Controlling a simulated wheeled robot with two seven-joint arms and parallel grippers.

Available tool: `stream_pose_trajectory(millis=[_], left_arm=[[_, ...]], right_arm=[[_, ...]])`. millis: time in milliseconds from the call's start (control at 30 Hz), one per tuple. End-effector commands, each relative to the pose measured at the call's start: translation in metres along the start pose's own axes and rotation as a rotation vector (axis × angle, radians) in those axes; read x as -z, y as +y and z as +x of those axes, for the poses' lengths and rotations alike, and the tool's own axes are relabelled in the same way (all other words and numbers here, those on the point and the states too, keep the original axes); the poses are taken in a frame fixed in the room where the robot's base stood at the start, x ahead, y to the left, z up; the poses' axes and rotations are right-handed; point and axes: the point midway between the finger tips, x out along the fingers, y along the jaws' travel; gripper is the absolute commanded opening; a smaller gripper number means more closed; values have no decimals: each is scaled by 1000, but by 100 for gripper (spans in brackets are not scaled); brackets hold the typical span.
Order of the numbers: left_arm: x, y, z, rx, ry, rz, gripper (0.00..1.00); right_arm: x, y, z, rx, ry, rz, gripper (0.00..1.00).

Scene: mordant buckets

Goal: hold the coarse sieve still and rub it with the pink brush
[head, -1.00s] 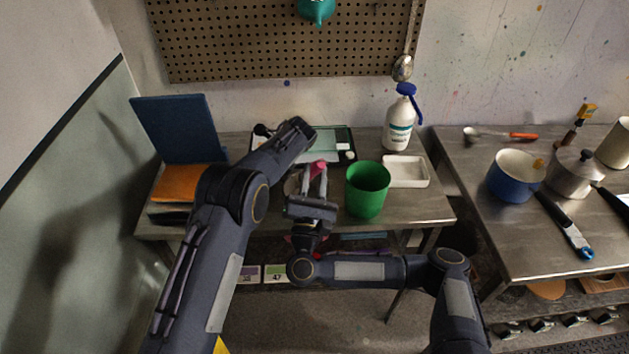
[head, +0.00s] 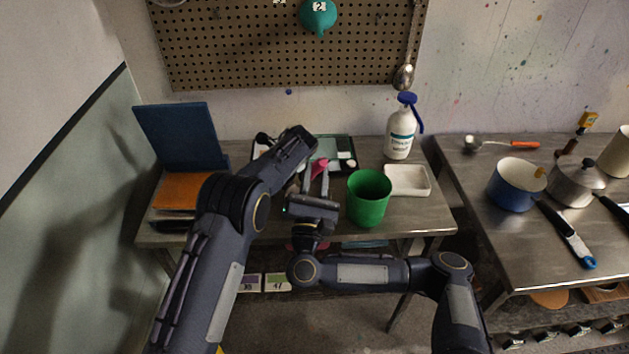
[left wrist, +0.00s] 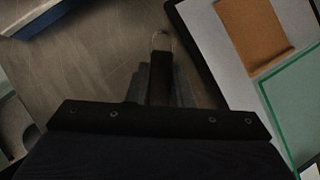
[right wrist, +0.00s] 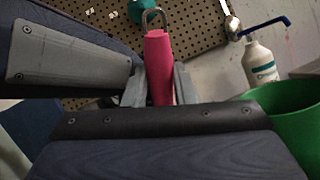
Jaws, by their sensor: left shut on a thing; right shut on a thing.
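The pink brush (head: 320,167) shows by its handle in the head view, above the bench. My right gripper (head: 316,186) is shut on that handle, which stands up between the fingers with a metal loop at its end in the right wrist view (right wrist: 158,68). My left gripper (left wrist: 161,82) is shut on a dark handle (left wrist: 161,70) with a wire loop at its end, seen in the left wrist view. This looks like the coarse sieve's handle. My left arm hides the left fingers in the head view. The sieve's mesh and the brush's bristles cannot be made out.
A green bucket (head: 369,198) stands close right of my right gripper. Behind it are a white tray (head: 408,181) and a spray bottle (head: 402,130). A blue panel (head: 176,136) and an orange folder (head: 190,186) are at left. A second bench (head: 500,240) holds pots.

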Motion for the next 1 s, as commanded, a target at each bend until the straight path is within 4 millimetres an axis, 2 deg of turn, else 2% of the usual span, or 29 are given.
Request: stream_pose_trajectory(millis=[67,100,300,567,667,1000], left_arm=[[0,0,0,0,0,0,3],[0,0,0,0,0,0,21],[0,0,0,0,0,0,45],[-1,0,-1,0,0,0,45],[-5,0,-7,1,-1,-1,45],[-37,-1,-60,4,0,-2,45]], right_arm=[[0,0,0,0,-1,0,8],[0,0,0,0,-1,0,8],[0,0,0,0,-1,0,8],[0,0,0,0,-1,0,8],[0,0,0,0,-1,0,8],[0,0,0,0,-1,0,8]])
